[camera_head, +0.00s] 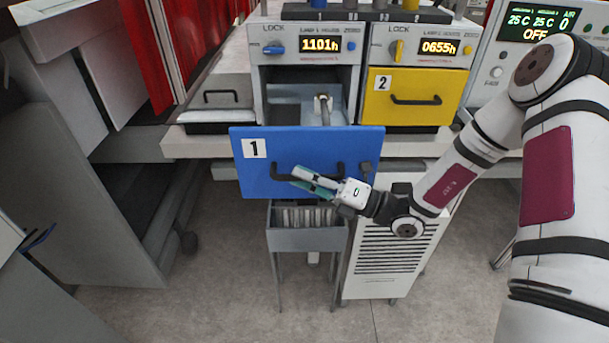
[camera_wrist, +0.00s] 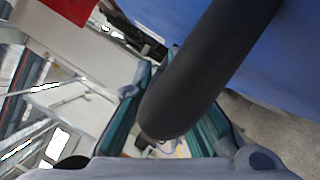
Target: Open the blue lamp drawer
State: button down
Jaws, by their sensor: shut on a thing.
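The blue lamp drawer (camera_head: 215,168) is marked 1 and stands pulled out from its housing under the 1101h display. Its lamp cavity (camera_head: 290,103) shows open behind the blue front. My gripper (camera_head: 293,178) is at the left part of the black handle (camera_head: 330,166) on the blue front. In the wrist view the dark handle bar (camera_wrist: 205,70) runs between the teal fingers (camera_wrist: 158,125), which are shut on it. The blue front (camera_wrist: 295,60) fills the upper right of that view. The fingers partly hide the handle in the head view.
A yellow drawer (camera_head: 408,110) marked 2 is shut to the right. A blue lock knob (camera_head: 274,47) sits above the blue drawer. A grey bin (camera_head: 300,238) and a white louvred cabinet (camera_head: 390,262) stand below. The floor in front is clear.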

jog(key=c, duration=1.9)
grip_release()
jog(key=shift+d, duration=0.1)
jog(key=v, duration=1.2)
jog(key=shift+r, duration=0.1)
